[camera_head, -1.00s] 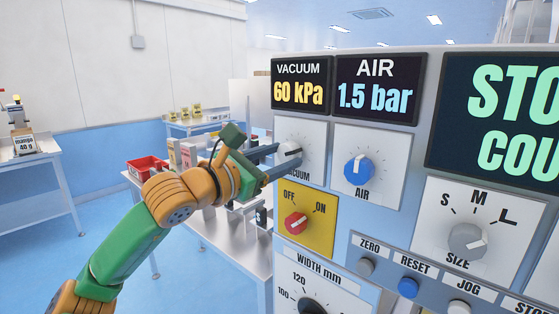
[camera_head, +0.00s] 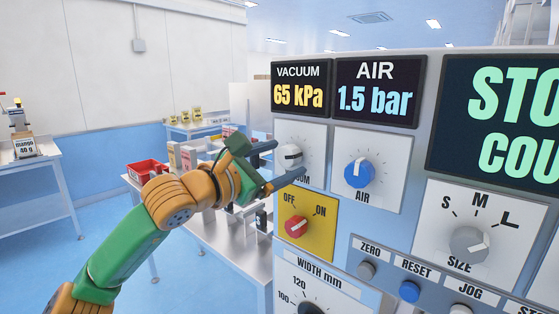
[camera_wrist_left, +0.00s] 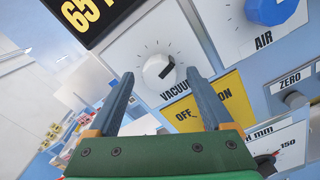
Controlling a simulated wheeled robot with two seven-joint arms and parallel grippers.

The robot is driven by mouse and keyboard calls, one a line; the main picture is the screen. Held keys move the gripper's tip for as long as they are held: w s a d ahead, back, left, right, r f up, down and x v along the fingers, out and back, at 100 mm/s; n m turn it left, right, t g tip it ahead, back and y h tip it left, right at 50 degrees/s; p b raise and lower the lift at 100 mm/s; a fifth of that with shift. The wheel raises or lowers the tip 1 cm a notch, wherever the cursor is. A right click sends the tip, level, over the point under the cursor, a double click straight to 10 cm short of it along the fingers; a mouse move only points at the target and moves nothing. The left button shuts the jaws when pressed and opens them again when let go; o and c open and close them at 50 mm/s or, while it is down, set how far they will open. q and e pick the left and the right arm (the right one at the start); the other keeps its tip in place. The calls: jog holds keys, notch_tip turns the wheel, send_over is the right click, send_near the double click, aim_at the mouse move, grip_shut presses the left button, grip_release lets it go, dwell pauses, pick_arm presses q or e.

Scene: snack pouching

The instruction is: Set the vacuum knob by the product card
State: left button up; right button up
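The white vacuum knob (camera_head: 291,157) sits on a white dial plate under the vacuum display (camera_head: 299,88), which reads 65 kPa. In the left wrist view the knob (camera_wrist_left: 157,72) shows a dark pointer mark. My left gripper (camera_head: 284,165) is open in front of the knob. In the left wrist view its two fingertips (camera_wrist_left: 160,76) lie apart on either side of the knob, with gaps showing. My right gripper is not in view.
The blue air knob (camera_head: 359,173), under a 1.5 bar display (camera_head: 376,88), is just right. A red OFF/ON switch (camera_head: 297,226) sits below the vacuum knob, close to the lower finger. A side table with a red bin (camera_head: 146,171) stands behind my arm.

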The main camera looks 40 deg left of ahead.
pick_arm(q)
jog(key=shift+s+f, duration=0.1)
jog(key=s+b, duration=0.5)
jog(key=s, duration=0.1)
jog(key=shift+s+a+b, duration=0.25)
jog(key=shift+s+b, duration=0.1)
jog(key=shift+s, duration=0.05)
